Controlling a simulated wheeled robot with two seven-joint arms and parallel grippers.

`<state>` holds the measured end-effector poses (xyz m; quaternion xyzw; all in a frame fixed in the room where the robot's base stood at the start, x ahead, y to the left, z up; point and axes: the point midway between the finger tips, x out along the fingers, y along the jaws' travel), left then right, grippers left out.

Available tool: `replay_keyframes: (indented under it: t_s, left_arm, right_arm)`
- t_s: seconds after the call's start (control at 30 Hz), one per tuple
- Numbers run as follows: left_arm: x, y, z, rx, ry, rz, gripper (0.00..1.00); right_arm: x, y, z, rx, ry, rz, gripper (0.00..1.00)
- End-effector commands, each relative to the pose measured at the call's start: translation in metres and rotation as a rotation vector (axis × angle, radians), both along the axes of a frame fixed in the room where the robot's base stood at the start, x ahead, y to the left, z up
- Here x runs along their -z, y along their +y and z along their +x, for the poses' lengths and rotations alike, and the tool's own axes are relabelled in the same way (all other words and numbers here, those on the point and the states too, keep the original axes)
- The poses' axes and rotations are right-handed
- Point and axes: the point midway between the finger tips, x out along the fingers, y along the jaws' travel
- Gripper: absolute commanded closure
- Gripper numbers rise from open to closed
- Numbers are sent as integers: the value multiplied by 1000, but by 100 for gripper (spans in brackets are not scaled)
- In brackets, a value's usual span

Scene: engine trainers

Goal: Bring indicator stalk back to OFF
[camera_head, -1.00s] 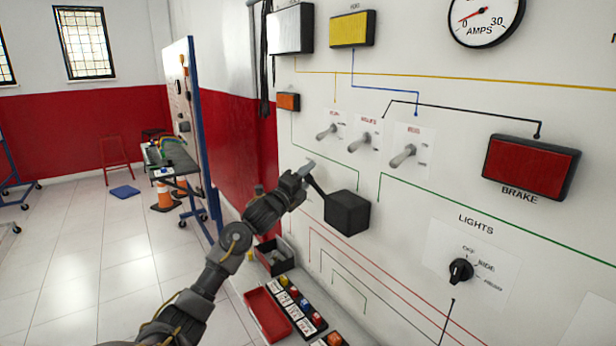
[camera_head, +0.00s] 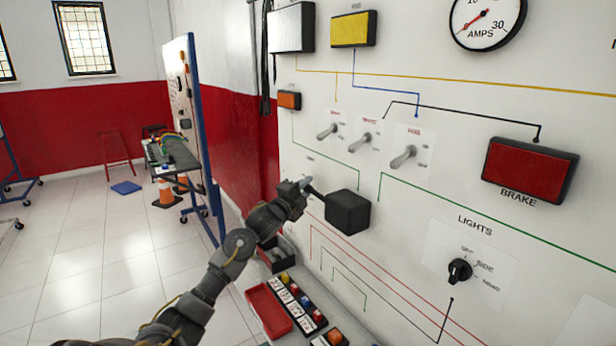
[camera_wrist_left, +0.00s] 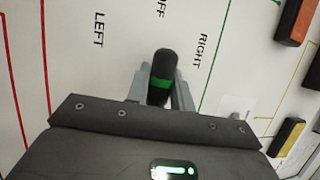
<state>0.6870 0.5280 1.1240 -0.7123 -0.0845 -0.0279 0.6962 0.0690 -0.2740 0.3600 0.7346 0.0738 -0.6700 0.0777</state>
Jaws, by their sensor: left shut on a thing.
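The indicator stalk (camera_wrist_left: 162,62) is a black rod with a green band, seen nearly end-on in the left wrist view. In the head view it runs from a black box (camera_head: 348,212) on the panel up and left to my left gripper (camera_head: 303,186). The gripper's grey fingers (camera_wrist_left: 161,92) are shut on the stalk near its end. In the wrist view the stalk lies between the LEFT label (camera_wrist_left: 98,30) and the RIGHT label (camera_wrist_left: 202,50), roughly in line with the partly cut-off OFF label (camera_wrist_left: 160,9). My right gripper is not in view.
Toggle switches (camera_head: 367,139), a red brake lamp (camera_head: 528,171) and a LIGHTS knob (camera_head: 460,270) are on the white panel. A red tray (camera_head: 268,310) and a strip of coloured parts (camera_head: 301,304) lie below. The panel face around the box is mostly clear.

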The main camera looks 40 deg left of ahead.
Motion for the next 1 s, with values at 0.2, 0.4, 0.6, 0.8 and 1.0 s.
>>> replay_keyframes:
  t_s: [0.2, 0.4, 0.6, 0.8, 1.0]
  left_arm:
    - [6, 0, 0, 1, 11, -34, 100]
    - [5, 0, 0, 1, 11, -33, 68]
    - [5, 0, 0, 0, 11, -32, 55]
    - [5, 0, -2, 0, 10, -31, 55]
    - [12, -2, -26, 2, 11, -28, 55]
  right_arm:
    - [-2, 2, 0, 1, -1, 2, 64]
    - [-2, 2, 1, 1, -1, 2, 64]
    - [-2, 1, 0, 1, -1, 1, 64]
    - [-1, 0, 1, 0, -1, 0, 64]
    - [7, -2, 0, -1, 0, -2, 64]
